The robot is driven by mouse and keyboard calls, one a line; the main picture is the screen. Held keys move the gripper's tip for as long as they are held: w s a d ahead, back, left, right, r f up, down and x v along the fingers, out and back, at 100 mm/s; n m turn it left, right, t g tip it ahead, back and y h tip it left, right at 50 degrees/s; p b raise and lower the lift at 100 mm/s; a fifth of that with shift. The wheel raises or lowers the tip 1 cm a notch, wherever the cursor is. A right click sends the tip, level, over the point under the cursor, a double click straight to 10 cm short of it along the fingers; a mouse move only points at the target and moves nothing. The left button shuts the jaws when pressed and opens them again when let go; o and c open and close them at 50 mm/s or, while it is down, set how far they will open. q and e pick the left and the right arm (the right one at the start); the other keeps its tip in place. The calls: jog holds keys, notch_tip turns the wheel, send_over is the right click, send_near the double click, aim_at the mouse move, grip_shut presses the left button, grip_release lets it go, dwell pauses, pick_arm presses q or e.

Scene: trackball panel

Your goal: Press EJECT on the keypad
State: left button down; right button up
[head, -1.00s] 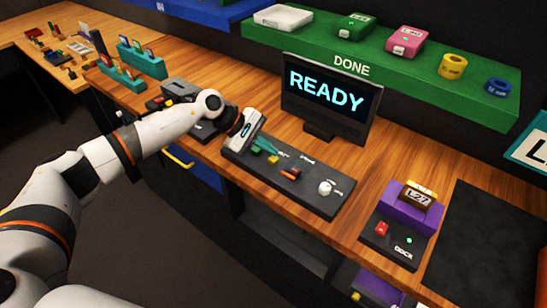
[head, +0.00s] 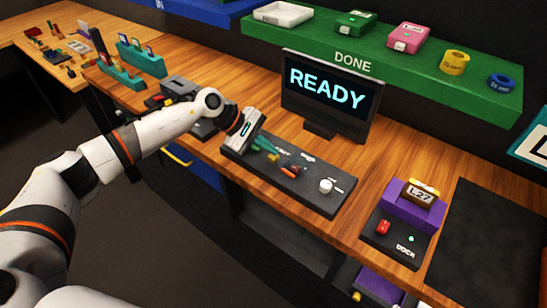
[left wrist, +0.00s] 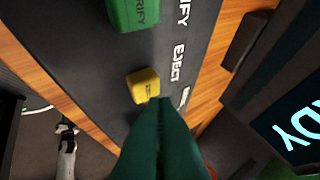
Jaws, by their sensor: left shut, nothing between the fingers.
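The dark keypad panel (head: 310,197) lies on the wooden bench. In the left wrist view a yellow button (left wrist: 143,86) sits beside the white EJECT label (left wrist: 178,63), with a green VERIFY button (left wrist: 133,14) above it. My left gripper (head: 274,153) is over the panel's left part, its green fingers shut and empty. In the left wrist view its fingertips (left wrist: 160,102) appear just below and right of the yellow button; I cannot tell whether they touch it. The fingers hide part of the panel. My right gripper is not in view.
A monitor (head: 329,92) behind the panel reads READY. A white trackball (head: 326,186) and an orange-red control (head: 290,169) are on the panel. A purple dock (head: 411,206) with a red button stands to the right. A green DONE shelf (head: 400,69) runs above.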

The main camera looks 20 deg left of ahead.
aim_at(269, 156)
pick_arm(q)
jog(key=shift+f+b, duration=0.65)
jog(key=shift+b, duration=0.1)
dwell(1.0)
dwell(0.3)
jog(key=shift+r, duration=0.9)
jog(key=shift+r, duration=0.15)
jog(key=shift+r+p, duration=0.9)
jog(key=shift+r, duration=1.5)
